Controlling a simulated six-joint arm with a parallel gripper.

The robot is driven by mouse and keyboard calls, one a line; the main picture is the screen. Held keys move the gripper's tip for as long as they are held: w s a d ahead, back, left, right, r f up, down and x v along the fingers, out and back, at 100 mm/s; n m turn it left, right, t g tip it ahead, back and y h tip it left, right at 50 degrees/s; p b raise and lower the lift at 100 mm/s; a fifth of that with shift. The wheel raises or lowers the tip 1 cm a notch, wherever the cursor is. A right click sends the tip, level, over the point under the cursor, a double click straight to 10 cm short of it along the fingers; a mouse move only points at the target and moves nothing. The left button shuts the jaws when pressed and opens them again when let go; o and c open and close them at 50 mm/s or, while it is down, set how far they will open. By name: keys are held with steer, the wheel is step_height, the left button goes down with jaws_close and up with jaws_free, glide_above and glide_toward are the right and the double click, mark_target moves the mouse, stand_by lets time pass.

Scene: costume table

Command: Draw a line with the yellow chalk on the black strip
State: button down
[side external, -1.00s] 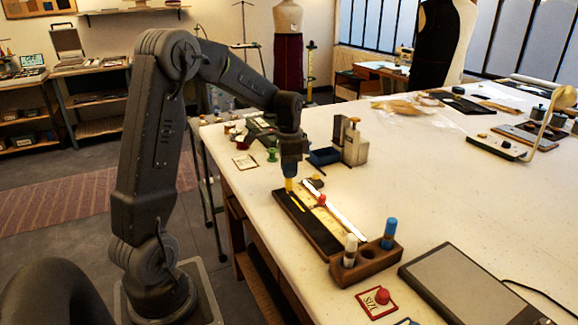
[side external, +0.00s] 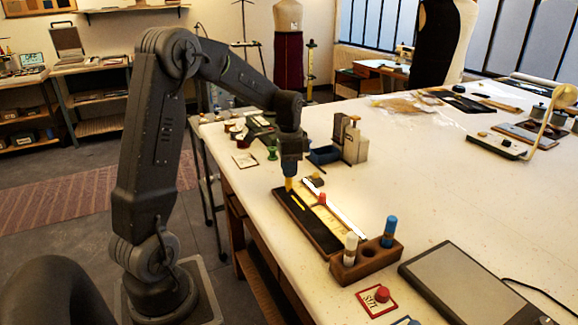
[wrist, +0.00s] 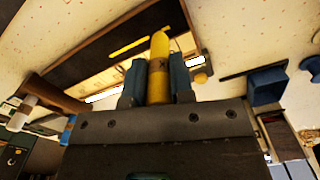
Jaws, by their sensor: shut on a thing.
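The yellow chalk (wrist: 159,62) is clamped upright between the blue fingers of my gripper (wrist: 158,85). In the side view my gripper (side external: 290,174) is over the far end of the black strip (side external: 318,231), with the chalk (side external: 289,185) pointing down at it. I cannot tell whether the tip touches the surface. A short yellow line (side external: 297,200) lies on the strip near the chalk. In the wrist view the line (wrist: 128,47) runs along the black strip (wrist: 90,62), with its right end close to the chalk tip.
A wooden holder (side external: 368,262) with a white stick (side external: 350,249) and a blue stick (side external: 389,232) stands at the strip's near end. A red knob (side external: 322,199) sits beside the strip. A blue tray (side external: 324,156) lies behind.

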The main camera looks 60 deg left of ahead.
steer(key=shift+f, duration=0.45)
stand_by(0.4)
steer(key=shift+d, duration=0.2)
steer(key=shift+d, duration=0.45)
step_height(320, 180, up, 6)
stand_by(1.1)
steer(key=w+d+f, duration=0.1)
steer(key=w+d, duration=0.1)
steer(key=d, duration=0.3)
steer(key=w+d+f, duration=0.1)
steer(key=w+d, duration=0.2)
steer(key=d, duration=0.3)
steer(key=w+d+f, duration=0.2)
steer(key=d, duration=0.4)
steer(key=shift+w+d+f, duration=0.1)
steer(key=shift+w, duration=0.1)
